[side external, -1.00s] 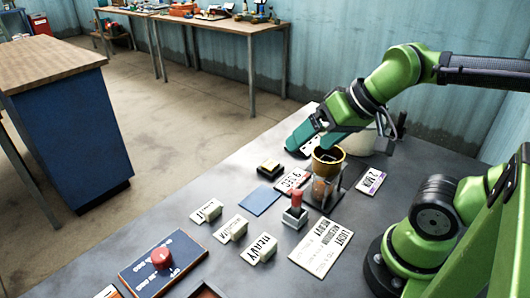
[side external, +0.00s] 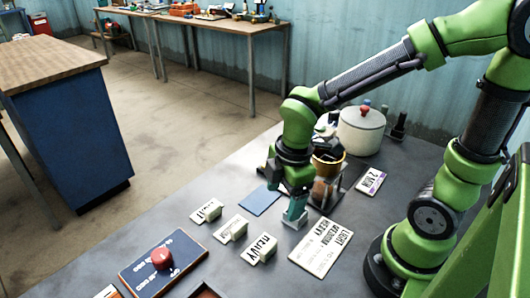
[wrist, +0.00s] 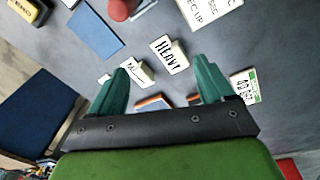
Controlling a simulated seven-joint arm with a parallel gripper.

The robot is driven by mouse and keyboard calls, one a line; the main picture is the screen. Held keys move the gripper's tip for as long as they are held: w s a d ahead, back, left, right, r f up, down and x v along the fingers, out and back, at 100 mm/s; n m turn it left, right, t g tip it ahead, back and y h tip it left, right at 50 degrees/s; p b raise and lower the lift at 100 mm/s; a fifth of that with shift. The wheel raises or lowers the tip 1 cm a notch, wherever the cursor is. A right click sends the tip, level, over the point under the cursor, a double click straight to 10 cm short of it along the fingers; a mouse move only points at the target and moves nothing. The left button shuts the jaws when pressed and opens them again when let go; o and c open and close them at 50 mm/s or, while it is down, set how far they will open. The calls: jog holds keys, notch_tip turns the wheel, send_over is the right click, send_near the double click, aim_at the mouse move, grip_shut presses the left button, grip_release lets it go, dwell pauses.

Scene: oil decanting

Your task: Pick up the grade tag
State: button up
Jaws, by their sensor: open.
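Three white grade tags with raised grip blocks lie on the grey table. In the side view they are the LIGHT tag (side external: 206,211), a middle tag (side external: 230,229) with unclear lettering, and the HEAVY tag (side external: 261,248). In the wrist view the HEAVY tag (wrist: 168,54) lies ahead between the finger lines. The middle tag (wrist: 138,73) is by the left fingertip, and the LIGHT tag (wrist: 104,79) is partly hidden behind that finger. My gripper (side external: 294,219) points down, open and empty, right of the tags. Its teal fingers also show in the wrist view (wrist: 161,68).
A grade chart card (side external: 321,247) lies right of the gripper. A blue pad (side external: 259,200) lies behind the tags. A brass-rimmed cup in a stand (side external: 328,172) and a white lidded pot (side external: 361,130) stand behind. A red button panel (side external: 162,259) is front left.

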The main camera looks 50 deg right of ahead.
aim_at(267, 245)
jog(key=a+f+n, duration=0.1)
jog(key=n, duration=0.3)
jog(key=a+f+n+g, duration=0.1)
jog(key=n, duration=0.4)
jog(key=a+f+n, duration=0.1)
jog(key=a+n, duration=0.1)
jog(key=n, duration=0.3)
jog(key=shift+a+f+g, duration=0.1)
jog(key=shift+f+g, duration=0.2)
jog(key=shift+f, duration=0.05)
jog(key=n, duration=0.3)
jog(key=shift+a, duration=0.3)
jog(key=n, duration=0.2)
jog(key=shift+a+n, duration=0.15)
jog(key=shift+n, duration=0.15)
jog(key=n, duration=0.2)
jog(key=shift+w+n, duration=0.15)
jog(key=shift+n, duration=0.15)
jog(key=shift+f+n, duration=0.2)
jog(key=shift+n, duration=0.1)
jog(key=shift+f, duration=0.45)
notch_tip(267, 245, down, 6)
jog(key=shift+f, duration=0.1)
jog(key=c, duration=1.1)
jog(key=shift+c, duration=0.2)
